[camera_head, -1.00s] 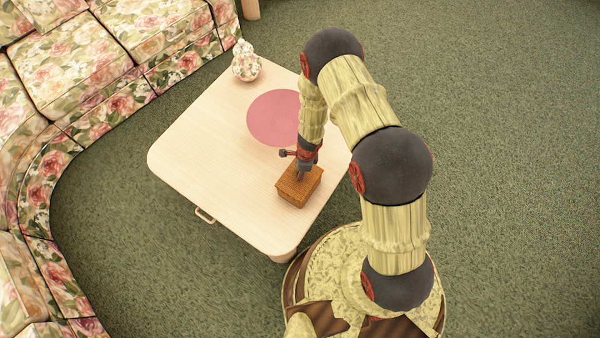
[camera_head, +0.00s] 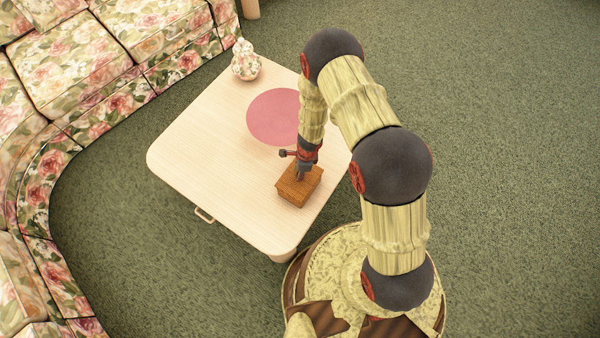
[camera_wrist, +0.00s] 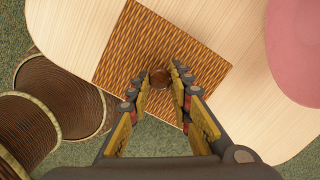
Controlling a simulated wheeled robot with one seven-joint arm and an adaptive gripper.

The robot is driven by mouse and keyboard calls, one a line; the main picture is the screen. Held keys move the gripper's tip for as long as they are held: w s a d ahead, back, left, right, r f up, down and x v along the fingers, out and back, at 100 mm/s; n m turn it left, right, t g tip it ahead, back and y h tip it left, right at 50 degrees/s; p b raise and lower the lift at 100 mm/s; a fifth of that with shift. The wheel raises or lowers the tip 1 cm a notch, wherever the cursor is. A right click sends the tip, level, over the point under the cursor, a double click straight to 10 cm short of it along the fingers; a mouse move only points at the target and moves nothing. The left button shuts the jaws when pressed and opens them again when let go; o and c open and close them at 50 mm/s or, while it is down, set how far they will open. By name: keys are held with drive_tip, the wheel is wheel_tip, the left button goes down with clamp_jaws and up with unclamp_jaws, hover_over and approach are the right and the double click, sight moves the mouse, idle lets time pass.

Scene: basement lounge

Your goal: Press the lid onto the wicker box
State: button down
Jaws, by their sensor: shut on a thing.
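The brown wicker box (camera_head: 299,190) stands near the right corner of the pale table, with its woven lid on top. In the wrist view the lid (camera_wrist: 125,50) fills the middle and has a small round brown knob (camera_wrist: 159,78). My gripper (camera_wrist: 160,82) is right above the lid, with its fingers closed on either side of the knob. In the head view my gripper (camera_head: 301,174) hides part of the lid's top. I cannot tell from here whether the lid sits fully flush with the box.
A floral sofa (camera_head: 75,75) curves around the left. The table's left part is clear.

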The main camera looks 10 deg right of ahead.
drive_tip(key=shift+f+b, duration=0.45)
idle(0.9)
drive_tip(key=c, duration=1.5)
unclamp_jaws()
drive_tip(key=shift+c, duration=0.2)
drive_tip(key=o, duration=0.3)
drive_tip(key=shift+o, duration=0.9)
drive_tip(key=shift+r+p, duration=3.15)
drive_tip(key=shift+r, duration=0.4)
